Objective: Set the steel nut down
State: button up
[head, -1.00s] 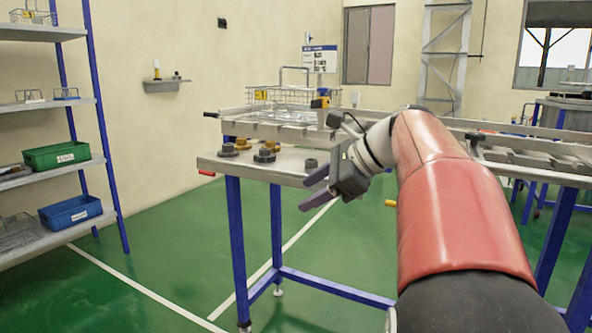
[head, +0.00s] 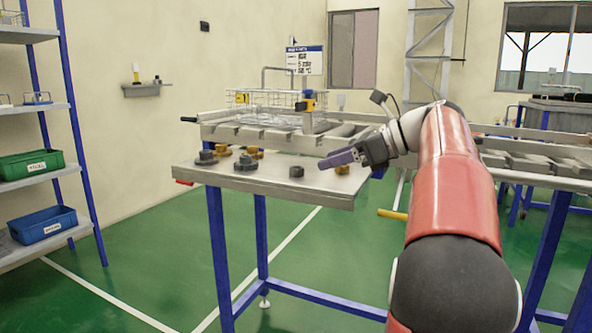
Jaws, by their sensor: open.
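A small dark grey nut-like piece (head: 297,171) lies alone on the steel table top (head: 270,188), left of my gripper. I cannot tell for sure whether it is the steel nut. My gripper (head: 325,162) is over the right end of the table, its purple fingers pointing left. It is open and I see nothing held between the fingers, though they overlap in this view.
Dark grey knobs (head: 246,163) and brass-coloured pieces (head: 222,150) cluster on the table's left half. A roller conveyor (head: 270,135) with a wire basket (head: 262,100) runs behind. The front middle of the table is clear. Shelves with a blue bin (head: 42,225) stand left.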

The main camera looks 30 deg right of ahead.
aim_at(299, 168)
jog(key=shift+w+d, duration=0.15)
jog(key=shift+w, duration=0.2)
jog(key=shift+w+a+f, duration=0.15)
jog(key=shift+w+a, duration=0.1)
jog(key=shift+w, duration=0.05)
jog(key=b+x, duration=0.1)
jog(key=x, duration=0.5)
jog(key=shift+a+b, duration=0.4)
jog(key=shift+a, duration=0.05)
grip_shut()
